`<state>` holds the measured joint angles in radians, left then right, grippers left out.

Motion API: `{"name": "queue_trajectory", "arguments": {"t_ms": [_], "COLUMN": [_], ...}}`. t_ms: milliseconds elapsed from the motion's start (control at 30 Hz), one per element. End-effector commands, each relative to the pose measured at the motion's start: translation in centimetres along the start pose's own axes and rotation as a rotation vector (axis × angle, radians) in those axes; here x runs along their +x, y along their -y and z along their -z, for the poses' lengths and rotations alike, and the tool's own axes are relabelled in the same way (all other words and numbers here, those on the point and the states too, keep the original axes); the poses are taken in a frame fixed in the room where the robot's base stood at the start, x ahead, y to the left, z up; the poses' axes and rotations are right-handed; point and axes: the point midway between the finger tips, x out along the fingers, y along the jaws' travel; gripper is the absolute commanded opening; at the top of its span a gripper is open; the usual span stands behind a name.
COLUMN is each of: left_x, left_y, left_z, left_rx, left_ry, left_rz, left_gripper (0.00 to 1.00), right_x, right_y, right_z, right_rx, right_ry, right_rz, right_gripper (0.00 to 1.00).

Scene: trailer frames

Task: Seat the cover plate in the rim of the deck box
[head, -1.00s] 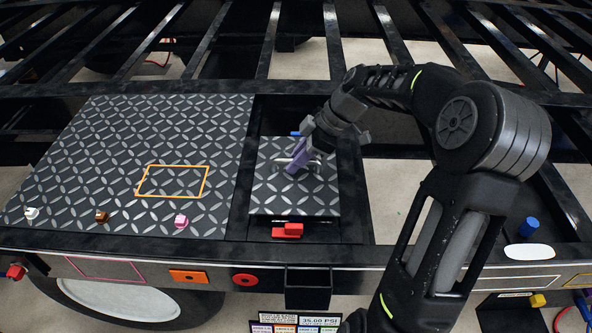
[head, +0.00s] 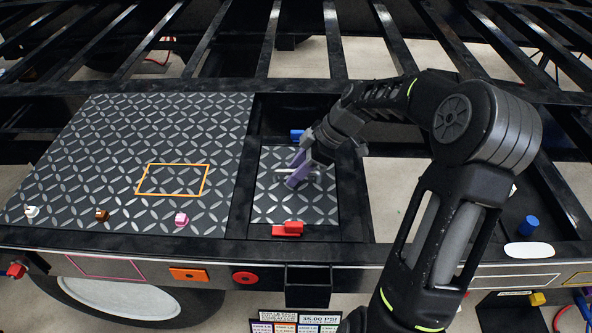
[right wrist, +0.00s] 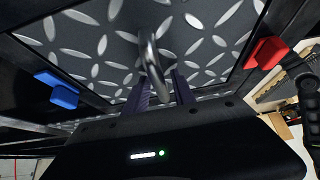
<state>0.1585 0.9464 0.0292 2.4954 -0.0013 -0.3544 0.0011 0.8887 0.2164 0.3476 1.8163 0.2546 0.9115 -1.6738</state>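The cover plate (head: 272,208) is a dark diamond-tread square with a metal bar handle. It lies low in the opening of the deck box (head: 347,195), level as far as I can tell. My right gripper (head: 297,170) is down at the handle. In the right wrist view, its two purple fingers (right wrist: 161,88) stand on either side of the handle (right wrist: 152,58), apart, with a narrow gap showing. The fingertips are partly hidden by the handle. My left gripper is out of view.
A blue tab (head: 297,134) sits at the box's far edge and a red tab (head: 288,229) at its near edge. A large tread deck (head: 110,160) with an orange outline lies to the left. Open frame rails (head: 270,45) run behind.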

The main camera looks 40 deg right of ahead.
Motion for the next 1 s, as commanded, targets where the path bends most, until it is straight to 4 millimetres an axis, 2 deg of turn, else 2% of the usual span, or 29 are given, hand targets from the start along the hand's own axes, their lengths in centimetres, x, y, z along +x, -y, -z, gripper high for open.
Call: {"name": "queue_trajectory", "arguments": {"t_ms": [333, 467, 533, 667, 1000], "left_x": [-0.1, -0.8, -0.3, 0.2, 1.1], "left_y": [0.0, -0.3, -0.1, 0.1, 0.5], "left_z": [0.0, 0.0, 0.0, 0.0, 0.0], "left_rx": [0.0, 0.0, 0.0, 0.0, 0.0], "left_ry": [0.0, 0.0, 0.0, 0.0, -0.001], "left_rz": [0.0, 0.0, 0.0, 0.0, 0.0], "left_gripper": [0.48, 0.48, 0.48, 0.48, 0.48], "right_x": [-0.1, -0.6, -1.1, -3.2, -10.2], "right_y": [0.0, 0.0, -0.1, -0.1, -0.1], "right_z": [0.1, 0.4, 0.2, 0.2, 0.2], "right_rx": [0.0, 0.0, 0.0, -0.001, 0.0], "right_ry": [0.0, 0.0, 0.001, 0.001, 0.0], "right_rz": [0.0, 0.0, -0.003, -0.006, -0.004], "right_gripper": [0.38, 0.38, 0.38, 0.38, 0.38]}}
